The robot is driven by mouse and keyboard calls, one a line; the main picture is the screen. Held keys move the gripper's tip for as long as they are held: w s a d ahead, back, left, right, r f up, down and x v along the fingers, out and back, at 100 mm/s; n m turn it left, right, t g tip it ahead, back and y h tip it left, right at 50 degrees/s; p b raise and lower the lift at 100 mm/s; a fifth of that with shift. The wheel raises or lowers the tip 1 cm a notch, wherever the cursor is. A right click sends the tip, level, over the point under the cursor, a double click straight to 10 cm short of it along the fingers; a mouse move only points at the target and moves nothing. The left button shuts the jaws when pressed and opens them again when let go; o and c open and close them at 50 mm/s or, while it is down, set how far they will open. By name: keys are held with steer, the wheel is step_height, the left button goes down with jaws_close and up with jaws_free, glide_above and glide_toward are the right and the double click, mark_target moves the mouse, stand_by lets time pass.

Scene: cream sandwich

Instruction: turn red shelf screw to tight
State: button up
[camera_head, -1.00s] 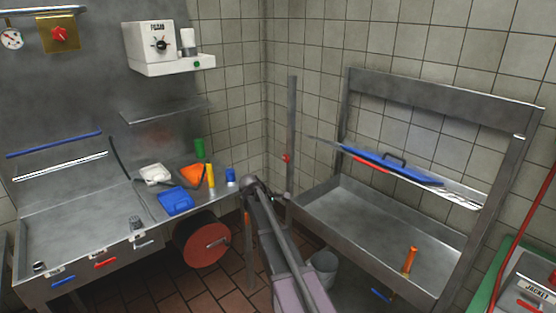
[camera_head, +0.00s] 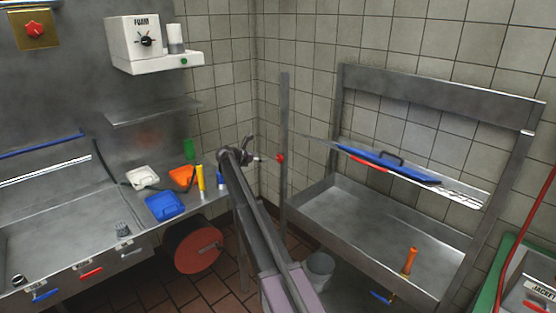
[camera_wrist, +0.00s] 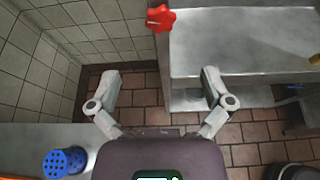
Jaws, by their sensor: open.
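The red shelf screw (camera_head: 280,158) is a small knob on the upright metal post (camera_head: 284,110) at the left of the steel sink shelf frame. In the wrist view the screw (camera_wrist: 160,18) is a red lobed knob near the top edge, centred between the fingers but beyond their tips. My gripper (camera_head: 254,155) is just left of the screw in the head view, at about its height and apart from it. In the wrist view my gripper (camera_wrist: 159,80) is open, with nothing between its fingers.
The counter at left holds a blue box (camera_head: 165,206) and bottles. A blue perforated cup (camera_wrist: 63,162) shows at lower left in the wrist view. A grey bucket (camera_head: 320,268) stands below.

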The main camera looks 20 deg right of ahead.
mark_target(278, 158)
steer(key=shift+a, duration=0.1)
steer(key=b+x, duration=0.5)
steer(key=x, duration=0.8)
steer(key=shift+w+d+f, duration=0.2)
steer(key=shift+d, duration=0.05)
steer(key=shift+r, duration=0.1)
steer(key=c, duration=1.1)
